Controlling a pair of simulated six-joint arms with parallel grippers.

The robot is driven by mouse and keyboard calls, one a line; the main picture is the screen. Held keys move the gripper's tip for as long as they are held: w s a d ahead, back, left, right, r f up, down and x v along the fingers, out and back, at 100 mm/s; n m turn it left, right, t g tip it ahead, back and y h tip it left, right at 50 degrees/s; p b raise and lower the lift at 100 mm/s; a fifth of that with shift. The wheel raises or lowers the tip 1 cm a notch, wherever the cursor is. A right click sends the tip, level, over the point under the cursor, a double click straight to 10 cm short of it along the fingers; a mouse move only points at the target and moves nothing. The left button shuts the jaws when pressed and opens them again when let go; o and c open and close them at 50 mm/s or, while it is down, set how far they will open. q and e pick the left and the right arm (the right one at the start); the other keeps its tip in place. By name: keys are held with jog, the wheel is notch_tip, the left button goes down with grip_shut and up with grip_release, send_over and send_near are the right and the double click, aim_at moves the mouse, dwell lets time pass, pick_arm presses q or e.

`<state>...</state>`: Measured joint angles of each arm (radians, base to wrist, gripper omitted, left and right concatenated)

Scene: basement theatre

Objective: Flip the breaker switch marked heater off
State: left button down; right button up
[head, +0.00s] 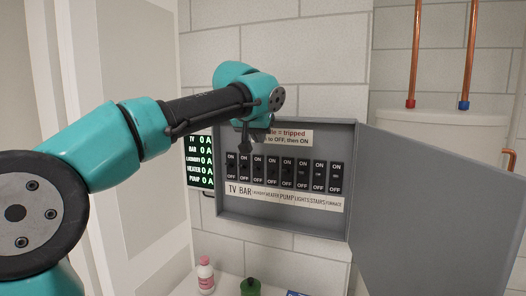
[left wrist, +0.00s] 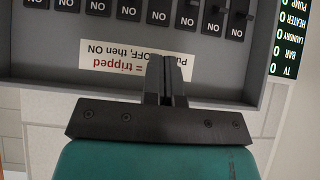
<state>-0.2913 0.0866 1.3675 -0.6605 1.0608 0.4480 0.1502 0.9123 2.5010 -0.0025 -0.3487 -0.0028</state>
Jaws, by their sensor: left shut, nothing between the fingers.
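A grey breaker box (head: 283,223) hangs open on the wall with a row of black switches. The label strip (head: 325,203) names them; the heater switch (head: 273,174) is fourth from the left. Its lever position is too small to tell. The upside-down left wrist view shows the heater switch (left wrist: 158,8) near its top edge. My left gripper (head: 245,149) is shut and empty, in front of the box's upper left part, above the switches. In the wrist view its fingertips (left wrist: 165,62) overlap the "tripped" notice (left wrist: 125,65), apart from the switches. My right gripper is out of view.
The box door (head: 440,205) swings out wide to the right. A lit display (head: 201,160) left of the box lists circuits with amp readings. A pink-capped bottle (head: 206,275) and a green container (head: 250,287) stand below. Copper pipes (head: 416,55) run at upper right.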

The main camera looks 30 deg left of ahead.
pick_arm(q)
send_over(271, 172)
jog(key=s, duration=0.3)
notch_tip(271, 172, down, 7)
jog(key=f, duration=0.2)
jog(key=shift+w+f, duration=0.2)
jog(key=shift+f, duration=0.7)
jog(key=shift+d, duration=0.15)
